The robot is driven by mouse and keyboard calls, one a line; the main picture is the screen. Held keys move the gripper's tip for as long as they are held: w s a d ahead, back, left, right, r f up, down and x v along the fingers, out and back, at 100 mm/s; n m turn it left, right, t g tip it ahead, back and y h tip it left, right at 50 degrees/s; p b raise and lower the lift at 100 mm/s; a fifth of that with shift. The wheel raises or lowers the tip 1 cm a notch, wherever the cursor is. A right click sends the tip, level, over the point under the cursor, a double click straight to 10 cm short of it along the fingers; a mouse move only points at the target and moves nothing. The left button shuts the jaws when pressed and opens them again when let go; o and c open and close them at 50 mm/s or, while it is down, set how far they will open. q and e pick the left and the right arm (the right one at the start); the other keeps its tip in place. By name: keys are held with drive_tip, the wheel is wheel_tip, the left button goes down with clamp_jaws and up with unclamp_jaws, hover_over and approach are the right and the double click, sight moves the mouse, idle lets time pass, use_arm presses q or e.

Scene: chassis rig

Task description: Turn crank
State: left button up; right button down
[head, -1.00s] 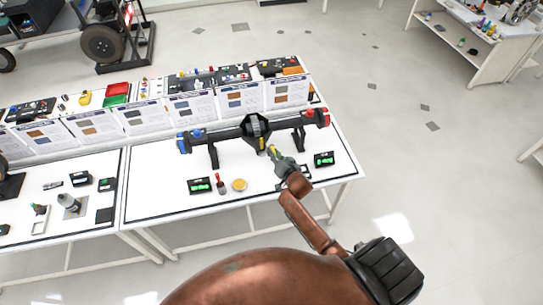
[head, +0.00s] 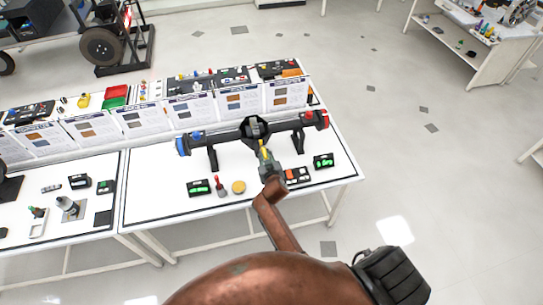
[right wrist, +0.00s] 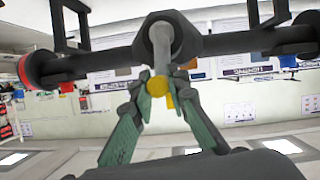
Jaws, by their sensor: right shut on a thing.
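The black axle rig (head: 228,135) spans the white table on two stands, with a blue left end and a red right end. At its middle is a dark hub (head: 255,128). In the right wrist view a grey crank arm (right wrist: 163,45) hangs down from the hub to a yellow crank handle (right wrist: 158,86). The yellow handle also shows in the head view (head: 263,153). My right gripper (head: 265,163) is in front of the hub, its green-grey fingers shut on the handle. The fingers partly hide the handle. My left gripper is not in view.
Black boxes with green displays (head: 199,188) (head: 323,161) flank the rig's front. A red-handled tool (head: 220,186) and a yellow disc (head: 239,187) lie between them. An orange-and-black item (head: 297,175) lies right of my gripper. Upright printed sheets (head: 192,110) line the back.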

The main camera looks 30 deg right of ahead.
drive_tip(key=shift+a, duration=0.2)
drive_tip(key=c, duration=2)
unclamp_jaws()
drive_tip(key=shift+w, duration=0.1)
drive_tip(key=shift+o, duration=0.8)
drive_tip(key=shift+d, duration=0.1)
wheel_tip(320, 180, up, 10)
